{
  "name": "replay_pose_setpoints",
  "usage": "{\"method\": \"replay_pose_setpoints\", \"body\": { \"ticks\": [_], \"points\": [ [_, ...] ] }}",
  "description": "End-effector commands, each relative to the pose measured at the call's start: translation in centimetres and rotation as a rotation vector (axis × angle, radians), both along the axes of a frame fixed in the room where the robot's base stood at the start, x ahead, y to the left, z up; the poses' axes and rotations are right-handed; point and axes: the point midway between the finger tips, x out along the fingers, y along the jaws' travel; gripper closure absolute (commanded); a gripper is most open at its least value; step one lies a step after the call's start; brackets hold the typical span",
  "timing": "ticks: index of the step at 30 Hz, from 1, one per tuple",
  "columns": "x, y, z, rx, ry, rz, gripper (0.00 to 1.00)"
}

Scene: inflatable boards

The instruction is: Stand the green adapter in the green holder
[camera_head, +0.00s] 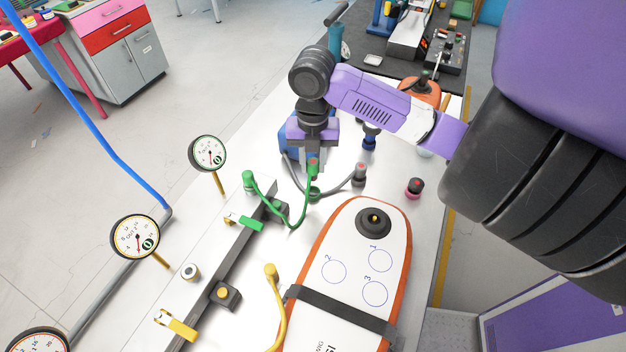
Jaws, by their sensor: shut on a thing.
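My gripper (313,150) points down over the white table, left of the board's nose. It is shut on a small green piece (313,168) with a reddish mark, which I take for the green adapter. Its upper part is hidden by the fingers. A green hose (290,225) curves up to or just behind this piece; I cannot tell whether they are joined. A small dark green round piece (314,194) sits just below it, perhaps the green holder. The view does not show whether the two touch.
An orange and white inflatable board (348,235) with a black valve lies at the right. A dark pipe rail (235,240) with green and yellow levers runs at the left, beside gauges (210,153). A grey hose (338,187) and a red-black cap (414,187) are near.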

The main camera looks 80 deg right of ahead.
Motion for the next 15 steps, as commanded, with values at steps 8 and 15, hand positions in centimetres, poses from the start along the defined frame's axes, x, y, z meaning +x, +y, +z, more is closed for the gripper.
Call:
{"method": "replay_pose_setpoints", "body": {
  "ticks": [8, 15],
  "points": [
    [0.0, 0.0, -3.0, 0.000, 0.000, -0.003, 1.00],
    [0.0, 0.0, -5.5, 0.003, -0.001, -0.004, 1.00]
  ]
}}
